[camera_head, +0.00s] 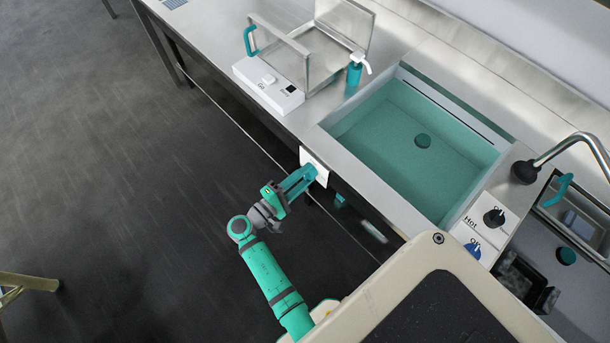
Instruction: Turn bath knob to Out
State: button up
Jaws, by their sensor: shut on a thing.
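A white label plate (318,159) is on the front face of the metal counter, just below the edge by the bath. My gripper (313,174) reaches it from the lower left and is shut on the bath knob at the plate. The knob itself is hidden by the fingers, and its setting and the plate's lettering cannot be read. The teal bath basin (375,150) is sunk in the counter above and to the right.
A metal box with an open lid (345,25) and a white switch panel (268,87) stand left of the basin, near a teal soap bottle (354,76). Black (494,217) and blue (473,250) knobs sit to the right, near a curved tap (560,148). Open floor lies left.

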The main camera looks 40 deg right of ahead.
dwell(0.3)
jog(key=o, duration=1)
jog(key=shift+o, duration=0.2)
jog(key=shift+a, duration=0.15)
jog(key=a, duration=1)
jog(key=shift+s+a, duration=0.3)
jog(key=shift+s, duration=0.05)
jog(key=shift+s, duration=0.15)
